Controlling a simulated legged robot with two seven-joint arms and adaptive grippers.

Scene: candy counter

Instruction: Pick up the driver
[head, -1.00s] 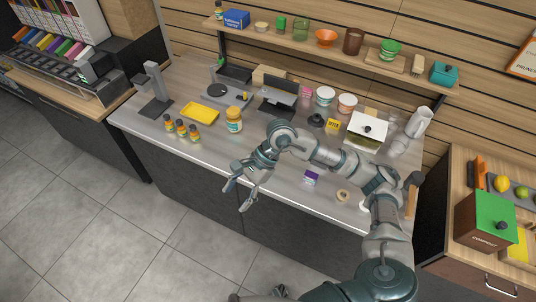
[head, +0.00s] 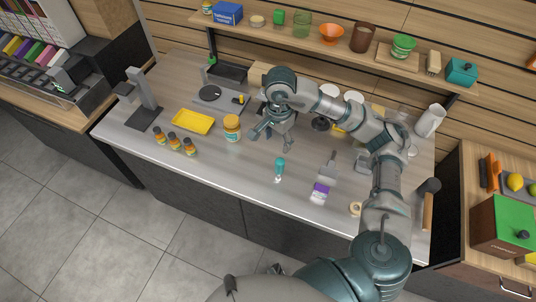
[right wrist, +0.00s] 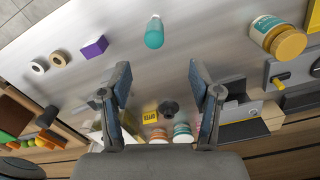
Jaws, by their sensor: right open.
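The driver (head: 280,168), with a teal handle and a pale tip, lies on the grey counter in the head view. It also shows at the top middle of the right wrist view (right wrist: 154,32). My right gripper (head: 273,138) hangs over the counter just behind the driver, apart from it. In the right wrist view its two fingers (right wrist: 158,78) are spread with nothing between them, and the driver lies beyond their tips. My left gripper is not in view.
A purple-and-white box (head: 319,194), a grey scraper (head: 328,166) and a tape roll (head: 355,208) lie right of the driver. An orange-lidded jar (head: 232,128), small bottles (head: 174,141) and a yellow tray (head: 193,121) stand left.

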